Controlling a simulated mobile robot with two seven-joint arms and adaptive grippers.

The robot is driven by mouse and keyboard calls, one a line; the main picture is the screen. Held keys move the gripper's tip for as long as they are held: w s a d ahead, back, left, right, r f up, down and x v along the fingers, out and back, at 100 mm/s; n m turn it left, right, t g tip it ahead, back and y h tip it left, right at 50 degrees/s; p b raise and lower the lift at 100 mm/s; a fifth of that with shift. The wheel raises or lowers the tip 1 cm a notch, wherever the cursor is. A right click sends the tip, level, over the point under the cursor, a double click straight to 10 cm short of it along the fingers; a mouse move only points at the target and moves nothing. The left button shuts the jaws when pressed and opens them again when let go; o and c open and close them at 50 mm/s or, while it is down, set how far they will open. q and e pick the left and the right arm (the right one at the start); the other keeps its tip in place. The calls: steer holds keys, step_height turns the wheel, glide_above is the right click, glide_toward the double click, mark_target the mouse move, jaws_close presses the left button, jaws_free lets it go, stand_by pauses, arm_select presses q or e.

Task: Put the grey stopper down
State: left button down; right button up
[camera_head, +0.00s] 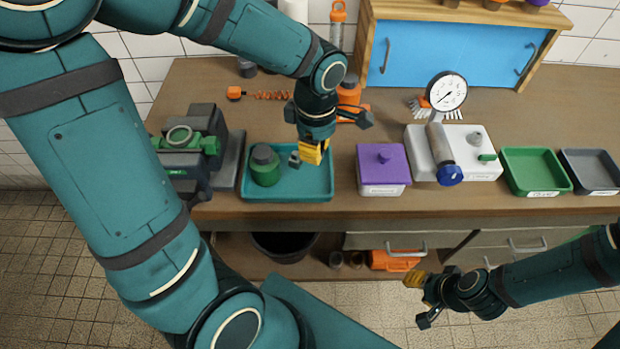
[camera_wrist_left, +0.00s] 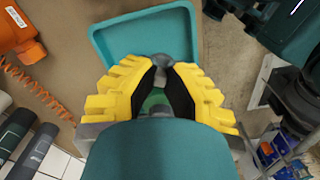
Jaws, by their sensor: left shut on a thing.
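My left gripper (camera_head: 313,156) points down over the right part of the teal tray (camera_head: 318,196) on the bench. In the left wrist view its yellow fingers (camera_wrist_left: 160,78) are closed on the grey stopper (camera_wrist_left: 160,62), which shows at the fingertips with the tray (camera_wrist_left: 125,32) beyond. A green jar (camera_head: 265,167) with a dark top stands in the tray's left part. My right gripper (camera_head: 418,283) hangs empty-looking in front of the bench; its jaw opening is unclear.
A green-and-grey vise (camera_head: 187,145) stands left of the tray. A purple-lidded box (camera_head: 382,165) stands to its right, then a white gauge unit (camera_head: 475,158), a green tray (camera_head: 535,170) and a grey tray (camera_head: 592,172). An orange bottle (camera_head: 349,92) stands behind.

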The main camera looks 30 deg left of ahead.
mark_target(314, 184)
arm_select(q)
step_height(314, 184, down, 10)
steer(key=shift+r+b, duration=0.1)
steer(key=shift+b, duration=1.05)
steer(key=c, duration=1.1)
jaws_free()
